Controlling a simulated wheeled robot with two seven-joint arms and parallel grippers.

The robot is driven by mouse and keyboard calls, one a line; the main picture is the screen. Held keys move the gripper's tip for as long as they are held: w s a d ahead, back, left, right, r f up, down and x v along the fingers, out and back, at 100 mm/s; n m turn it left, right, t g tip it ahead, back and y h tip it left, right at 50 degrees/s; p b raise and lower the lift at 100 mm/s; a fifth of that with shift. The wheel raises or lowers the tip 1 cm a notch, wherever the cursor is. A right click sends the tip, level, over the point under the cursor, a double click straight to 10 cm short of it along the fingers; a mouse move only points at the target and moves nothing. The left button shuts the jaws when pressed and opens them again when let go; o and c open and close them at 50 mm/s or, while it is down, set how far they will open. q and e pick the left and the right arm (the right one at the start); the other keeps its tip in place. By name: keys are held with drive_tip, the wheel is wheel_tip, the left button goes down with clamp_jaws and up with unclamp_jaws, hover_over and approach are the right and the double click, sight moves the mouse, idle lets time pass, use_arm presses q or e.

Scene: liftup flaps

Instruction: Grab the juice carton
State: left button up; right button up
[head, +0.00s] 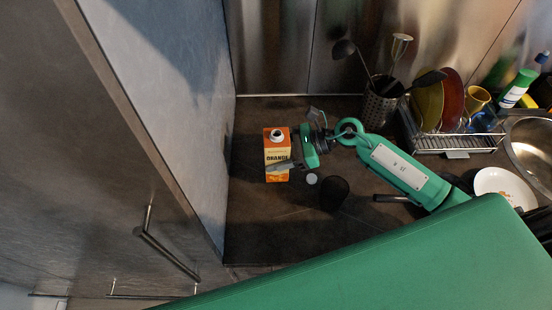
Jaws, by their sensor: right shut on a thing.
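The juice carton (277,146) is orange and white with the word ORANGE on its front and a round cap on top. It stands upright on the dark countertop (270,215), near the tall grey cabinet side. My right gripper (290,163) reaches in from the right and is shut on the juice carton, with one finger across its lower front. The far finger is hard to make out. My left gripper is not in the picture.
A black cup (334,192) and a small white round thing (312,179) are close below my right gripper. A utensil holder (381,101) stands behind. A dish rack (455,142), white plate (504,187) and sink (533,150) are at right. The cabinet side (190,110) is left.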

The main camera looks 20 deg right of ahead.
wheel_tip(320, 180, up, 16)
drive_tip(key=b, duration=0.3)
idle(0.8)
